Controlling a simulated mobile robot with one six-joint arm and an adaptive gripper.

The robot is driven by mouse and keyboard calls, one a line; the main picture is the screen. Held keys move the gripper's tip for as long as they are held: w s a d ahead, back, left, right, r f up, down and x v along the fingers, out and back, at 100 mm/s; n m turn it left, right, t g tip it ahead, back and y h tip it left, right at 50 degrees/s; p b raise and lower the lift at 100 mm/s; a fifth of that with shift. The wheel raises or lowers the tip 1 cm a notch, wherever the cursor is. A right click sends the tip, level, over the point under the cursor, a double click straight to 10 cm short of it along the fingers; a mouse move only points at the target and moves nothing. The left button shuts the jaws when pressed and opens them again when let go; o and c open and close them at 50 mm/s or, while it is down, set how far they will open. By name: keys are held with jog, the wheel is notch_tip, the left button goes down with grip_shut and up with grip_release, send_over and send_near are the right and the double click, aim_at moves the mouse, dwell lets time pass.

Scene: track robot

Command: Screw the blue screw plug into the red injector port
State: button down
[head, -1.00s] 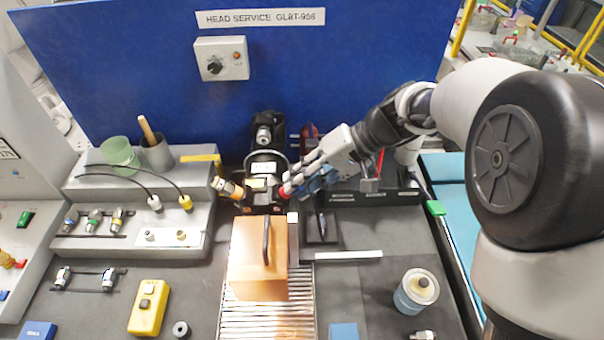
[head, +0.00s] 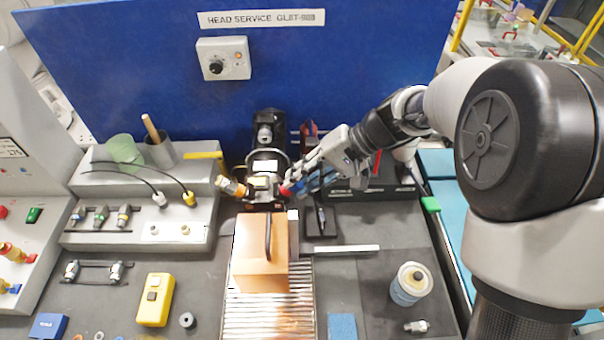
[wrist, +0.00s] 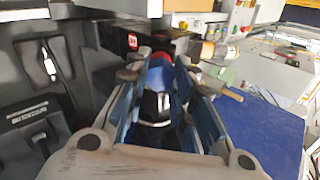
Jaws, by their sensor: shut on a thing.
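My gripper (head: 302,180) reaches in from the right to the black head unit (head: 265,167) in the middle of the bench. In the wrist view its two blue-lined fingers (wrist: 160,80) are shut on the blue screw plug (wrist: 157,77). The red injector port (wrist: 160,57) shows just beyond the plug, in line with it. In the head view the red port (head: 285,190) is at the right side of the unit, right at the fingertips. The plug appears to meet the port; how deep it sits is hidden. In the head view the fingers largely hide the plug.
An orange-brown block with a handle (head: 262,262) stands close in front of the unit. A brass-coloured fitting (head: 232,187) sticks out at the unit's left. A blue panel (head: 240,90) rises behind. A can (head: 410,285) stands at the front right.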

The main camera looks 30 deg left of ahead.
jog(key=shift+r+m+p, duration=0.1)
jog(key=shift+m+p, duration=2.8)
jog(key=shift+p, duration=0.1)
jog(key=m+p, duration=0.3)
jog(key=p, duration=0.1)
jog(key=shift+m, duration=0.8)
jog(key=shift+p, duration=0.35)
jog(key=shift+m+p, duration=0.8)
jog(key=m+p, duration=0.5)
jog(key=shift+m, duration=0.3)
jog(key=m+p, duration=0.3)
jog(key=shift+m, duration=0.3)
jog(key=shift+m+p, duration=0.55)
jog(key=shift+m, duration=0.05)
